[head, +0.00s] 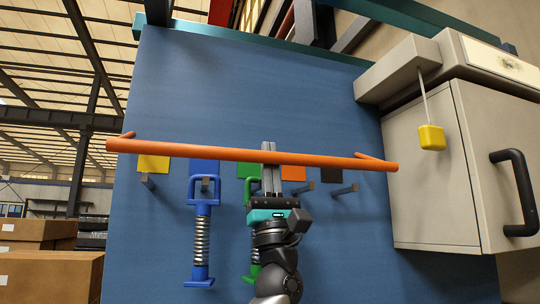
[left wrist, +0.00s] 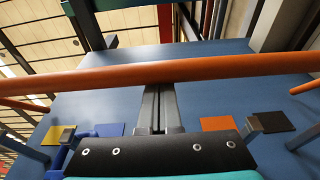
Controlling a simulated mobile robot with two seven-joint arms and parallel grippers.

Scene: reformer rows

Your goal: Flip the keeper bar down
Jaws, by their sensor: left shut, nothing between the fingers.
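The orange keeper bar (head: 200,151) runs across the blue panel, level with the row of coloured squares and hooks. It stands off the panel on a short arm at each end. My left gripper (head: 269,150) is shut and empty, pointing up at the middle of the bar. In the left wrist view, the bar (left wrist: 100,78) crosses in front of the fingers (left wrist: 160,105) and hides their far part. I cannot tell whether they touch it. A blue spring tool (head: 202,240) hangs under the blue square. A green one (head: 250,192) is partly hidden by my arm. My right gripper is out of view.
A grey cabinet (head: 430,180) with a black handle (head: 515,192) stands right of the panel, and a yellow block (head: 431,138) hangs from a cord before it. Hooks jut from the panel (head: 240,90). Cardboard boxes (head: 45,275) stand at lower left. The panel above the bar is clear.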

